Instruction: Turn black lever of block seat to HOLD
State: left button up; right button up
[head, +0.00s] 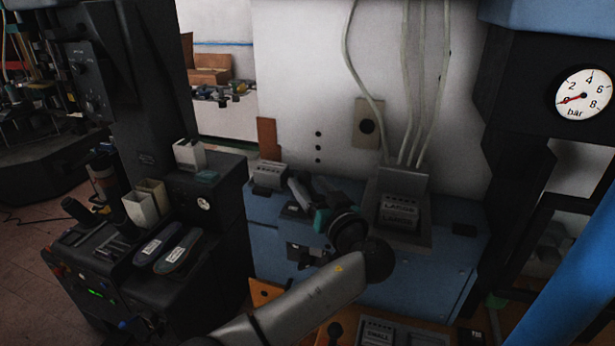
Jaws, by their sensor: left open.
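A block marked LARGE (399,211) sits in a grey seat (388,180) on top of the blue cabinet, right of centre. My left gripper (297,196) is over the left part of the cabinet top, left of the LARGE block and apart from it. Its jaws are open, and I see nothing held in them. I cannot pick out the black lever or a HOLD mark for certain; my left wrist and forearm cover part of the cabinet front. My right gripper is not in view.
The blue cabinet (440,268) stands against the wall, with a grey ribbed block (269,176) at its left end. A black machine with two shoe-shaped pieces (177,250) is at left. A block marked SMALL (378,332) lies low in front. A pressure gauge (584,93) is upper right.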

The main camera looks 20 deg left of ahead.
pick_arm(q)
jog(key=shift+x, duration=0.9)
grip_shut()
dwell(0.9)
